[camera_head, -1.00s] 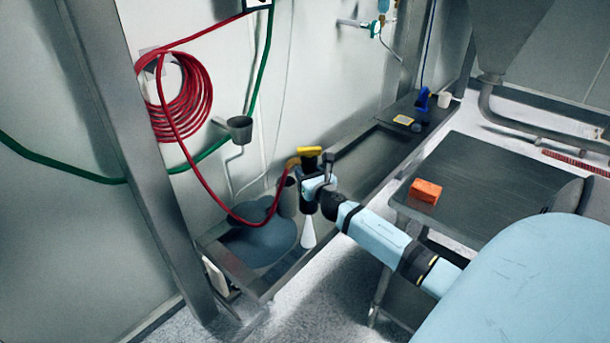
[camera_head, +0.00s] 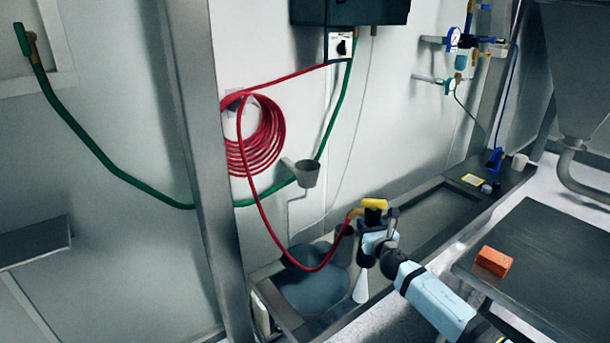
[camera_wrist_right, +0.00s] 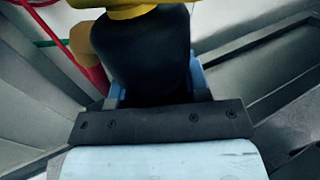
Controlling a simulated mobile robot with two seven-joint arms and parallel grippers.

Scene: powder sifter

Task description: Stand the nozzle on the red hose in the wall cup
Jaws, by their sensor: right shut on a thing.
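The nozzle (camera_head: 374,205) has a yellow and black top, joined to the end of the red hose (camera_head: 263,215). My right gripper (camera_head: 370,246) is shut on its dark body, above the trough. In the right wrist view the nozzle's black body (camera_wrist_right: 150,50) fills the space between the jaws, with yellow above it. A white cone (camera_head: 361,287) points down just below the gripper, apparently the nozzle's lower end. The grey wall cup (camera_head: 307,174) is on a wall bracket, up and left of the nozzle, apart from it. My left gripper is out of view.
The red hose coil (camera_head: 258,140) hangs on the wall left of the cup. A green hose (camera_head: 337,120) passes behind the cup. A steel post (camera_head: 205,180) stands at left. An orange block (camera_head: 493,261) lies on the dark table (camera_head: 555,260) at right.

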